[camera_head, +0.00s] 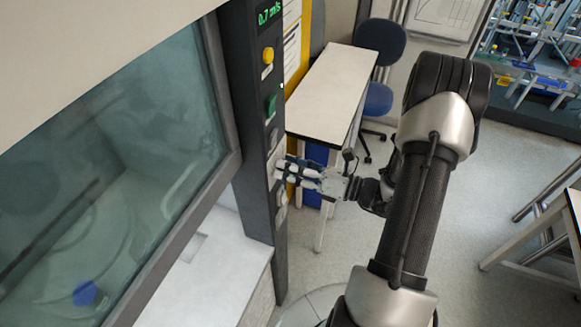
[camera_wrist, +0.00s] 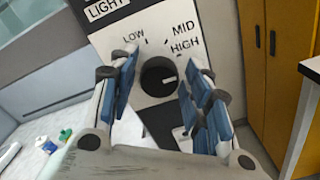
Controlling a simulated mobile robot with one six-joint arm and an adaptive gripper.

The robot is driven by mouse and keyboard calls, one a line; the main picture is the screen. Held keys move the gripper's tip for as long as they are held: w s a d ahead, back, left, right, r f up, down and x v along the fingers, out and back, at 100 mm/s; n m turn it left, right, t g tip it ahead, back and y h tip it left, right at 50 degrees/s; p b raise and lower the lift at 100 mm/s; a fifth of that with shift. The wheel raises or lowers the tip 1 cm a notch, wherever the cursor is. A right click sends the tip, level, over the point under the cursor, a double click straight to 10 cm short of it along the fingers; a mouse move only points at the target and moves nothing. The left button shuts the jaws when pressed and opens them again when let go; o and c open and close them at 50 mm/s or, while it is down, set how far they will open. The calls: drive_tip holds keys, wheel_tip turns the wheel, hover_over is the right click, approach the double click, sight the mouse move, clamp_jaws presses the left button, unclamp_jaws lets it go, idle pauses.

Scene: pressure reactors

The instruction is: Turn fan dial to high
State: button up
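The fan dial (camera_wrist: 158,78) is a round black knob on a white plate marked LOW, MID and HIGH (camera_wrist: 185,47). Its white mark points right, a little below the HIGH label. My gripper (camera_wrist: 162,72) is open, with blue-padded fingers on the left and right of the dial and a gap on each side. I cannot tell whether the fingertips reach the plate. In the head view my gripper (camera_head: 284,172) is at the dark control column (camera_head: 256,130), and its fingers hide the dial.
A green button (camera_head: 271,105), a yellow button (camera_head: 267,55) and a display (camera_head: 268,13) sit higher on the column. The glass sash (camera_head: 110,150) is to the left. A white table (camera_head: 333,90) stands behind. A yellow cabinet (camera_wrist: 278,75) is to the right in the wrist view.

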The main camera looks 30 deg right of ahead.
drive_tip(key=shift+o, duration=0.6)
drive_tip(key=v, duration=1.2)
